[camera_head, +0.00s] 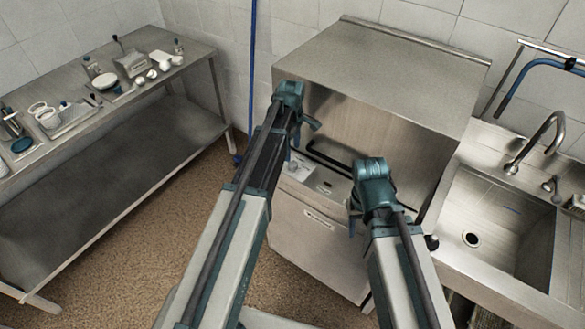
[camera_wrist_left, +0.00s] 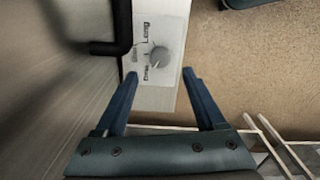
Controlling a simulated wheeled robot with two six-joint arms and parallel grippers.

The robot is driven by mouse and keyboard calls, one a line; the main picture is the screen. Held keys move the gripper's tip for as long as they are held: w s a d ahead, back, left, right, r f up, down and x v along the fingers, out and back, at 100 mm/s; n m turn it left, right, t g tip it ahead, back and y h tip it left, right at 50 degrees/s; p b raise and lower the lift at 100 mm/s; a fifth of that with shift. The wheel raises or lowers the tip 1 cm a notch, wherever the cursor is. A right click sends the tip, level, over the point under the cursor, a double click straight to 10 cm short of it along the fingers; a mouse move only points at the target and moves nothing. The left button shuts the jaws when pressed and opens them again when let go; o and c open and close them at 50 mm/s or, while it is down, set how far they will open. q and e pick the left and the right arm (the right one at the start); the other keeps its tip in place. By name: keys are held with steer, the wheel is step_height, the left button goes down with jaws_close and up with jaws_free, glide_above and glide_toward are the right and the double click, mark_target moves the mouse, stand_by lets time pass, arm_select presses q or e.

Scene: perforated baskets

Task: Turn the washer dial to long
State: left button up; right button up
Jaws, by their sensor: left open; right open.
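The washer (camera_head: 310,235) is a steel machine with a raised hood (camera_head: 395,75). Its pale control panel (camera_head: 304,175) lies at the front edge below my left gripper (camera_head: 304,145); the panel (camera_wrist_left: 171,25) also shows in the left wrist view. There, the round grey dial (camera_wrist_left: 159,57) sits on it beside a printed "Long" and other small wording. Where the dial points is too small to tell. My left gripper (camera_wrist_left: 160,73) is open and empty, a finger on each side of the dial's line, apparently apart from it. My right gripper (camera_head: 370,205) is open and empty over the washer's right side.
A black bar (camera_head: 325,160) lies behind the panel; it shows beside the panel in the left wrist view. A steel sink (camera_head: 500,225) with a faucet is at right. A steel table (camera_head: 130,100) with several small items stands at left. The brown floor between is clear.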

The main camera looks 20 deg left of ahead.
mark_target(292, 163)
arm_select(q)
step_height(292, 163, down, 7)
steer(key=b, duration=0.6)
jaws_close()
